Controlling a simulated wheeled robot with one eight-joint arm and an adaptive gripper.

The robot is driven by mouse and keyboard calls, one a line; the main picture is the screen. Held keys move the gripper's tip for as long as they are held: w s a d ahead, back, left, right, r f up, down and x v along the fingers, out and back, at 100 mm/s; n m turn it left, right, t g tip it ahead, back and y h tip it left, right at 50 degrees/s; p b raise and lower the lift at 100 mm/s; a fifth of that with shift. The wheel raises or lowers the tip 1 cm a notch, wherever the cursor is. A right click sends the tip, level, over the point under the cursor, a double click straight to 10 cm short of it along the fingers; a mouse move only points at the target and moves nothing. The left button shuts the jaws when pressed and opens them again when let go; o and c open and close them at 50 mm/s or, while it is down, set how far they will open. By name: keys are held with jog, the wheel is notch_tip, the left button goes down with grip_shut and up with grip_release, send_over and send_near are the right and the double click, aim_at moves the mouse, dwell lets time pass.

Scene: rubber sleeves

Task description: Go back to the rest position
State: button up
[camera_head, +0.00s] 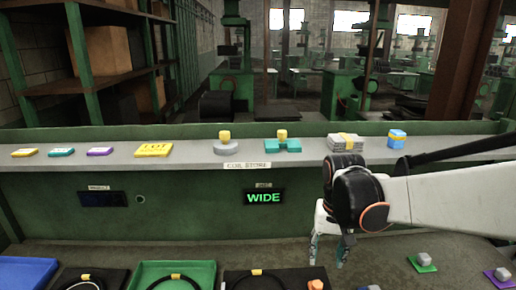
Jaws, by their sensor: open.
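My gripper (327,250) hangs at the end of my white and black arm, right of centre, with its fingers pointing down. The fingers are apart and nothing shows between them. It is above the workbench (190,252), in front of the green back panel. The bench things below it appear apart from the fingertips.
A shelf labelled "COIL STORE" (300,152) holds several small items, including a blue block (397,138). A display (264,197) reads "WIDE". Blue (22,272) and green (200,268) trays and dark mats with black rings line the front. Small blocks on coloured pads stand at right.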

jog(key=s+f+n+t+b, duration=0.2)
jog(key=s+f+t+b, duration=0.2)
jog(key=s+b, duration=0.5)
jog(key=s+t, duration=0.2)
jog(key=s, duration=0.3)
jog(key=shift+s+n+t+b, duration=0.25)
jog(key=shift+n+t+b, duration=0.05)
jog(key=shift+n, duration=0.1)
